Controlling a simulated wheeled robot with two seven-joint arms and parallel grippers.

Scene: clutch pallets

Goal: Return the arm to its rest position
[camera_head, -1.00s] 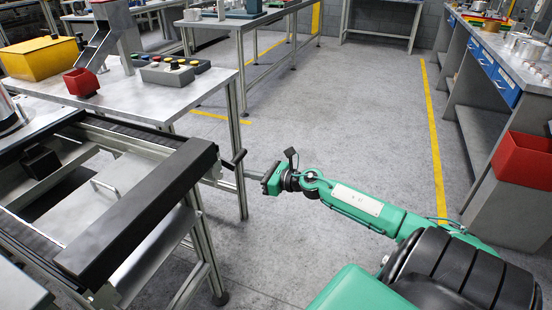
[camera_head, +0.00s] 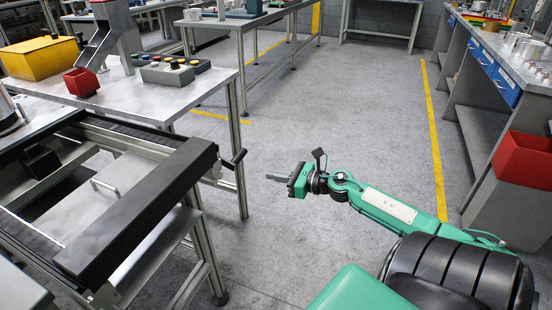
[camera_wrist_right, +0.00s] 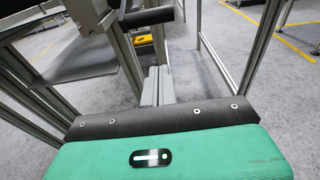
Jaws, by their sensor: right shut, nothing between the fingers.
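My right arm reaches in from the lower right of the head view, green with black joints. My right gripper (camera_head: 277,177) is shut and empty, over open floor to the right of the conveyor frame. A clear gap of floor lies between its fingertips and the black-handled crank (camera_head: 237,157) on that frame. In the right wrist view the shut fingers (camera_wrist_right: 158,86) point away over the floor, with metal legs beyond them. My left gripper is not in view.
The conveyor frame (camera_head: 140,215) with a black bar stands at left. Behind it, a table (camera_head: 135,92) holds a red bin (camera_head: 82,82), a yellow bin (camera_head: 40,58) and a button box (camera_head: 168,74). A workbench with a red bin (camera_head: 524,160) lines the right. The middle floor is clear.

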